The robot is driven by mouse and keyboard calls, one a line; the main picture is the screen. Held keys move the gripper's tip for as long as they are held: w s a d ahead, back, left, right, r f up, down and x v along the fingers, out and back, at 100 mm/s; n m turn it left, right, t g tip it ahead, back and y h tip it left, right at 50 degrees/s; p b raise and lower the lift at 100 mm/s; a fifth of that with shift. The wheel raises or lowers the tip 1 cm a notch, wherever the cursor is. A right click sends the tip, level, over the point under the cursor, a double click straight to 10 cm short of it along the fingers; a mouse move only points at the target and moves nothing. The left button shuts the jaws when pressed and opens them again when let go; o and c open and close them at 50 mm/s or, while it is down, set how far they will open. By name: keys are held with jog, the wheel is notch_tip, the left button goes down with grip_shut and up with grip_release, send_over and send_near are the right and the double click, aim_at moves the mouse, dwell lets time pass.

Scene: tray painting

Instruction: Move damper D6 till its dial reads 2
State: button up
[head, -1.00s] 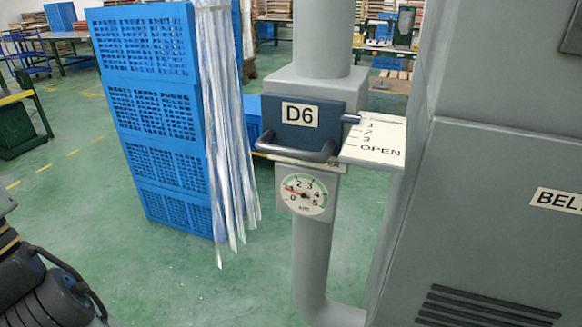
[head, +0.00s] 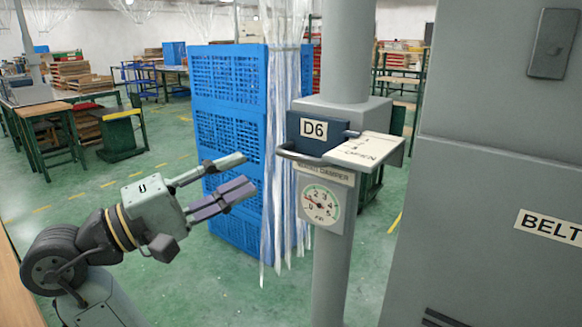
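Damper D6 (head: 315,128) is a dark blue block with a white D6 label on a grey box around a vertical pipe. A dark bar handle (head: 300,157) sticks out at its front. A pale scale plate (head: 366,150) with OPEN on it extends to the right; its other marks are hard to read. Below, the round dial (head: 321,204) has a needle pointing up-left, seemingly near 1; the exact reading is unclear. My gripper (head: 247,173) is left of the handle, apart from it in the picture, with its fingers spread and nothing between them.
Blue stacked crates (head: 228,75) and hanging clear plastic strips (head: 283,60) stand behind the damper. A grey cabinet (head: 480,160) labelled BELT fills the right side. Work tables (head: 50,95) are at the back left. Green floor is open between them.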

aim_at(294, 159)
jog(key=shift+g, duration=0.4)
jog(key=p+x, duration=0.1)
jog(key=x, duration=0.6)
jog(key=s+p+x, duration=0.1)
jog(key=x, duration=0.2)
jog(key=shift+w+d+f+p, duration=0.1)
jog(key=shift+d+p, duration=0.1)
jog(key=shift+d, duration=0.15)
jog(key=shift+w+d+f+p, duration=0.1)
jog(key=shift+w+d+p, duration=0.05)
jog(key=shift+d, duration=0.15)
grip_shut()
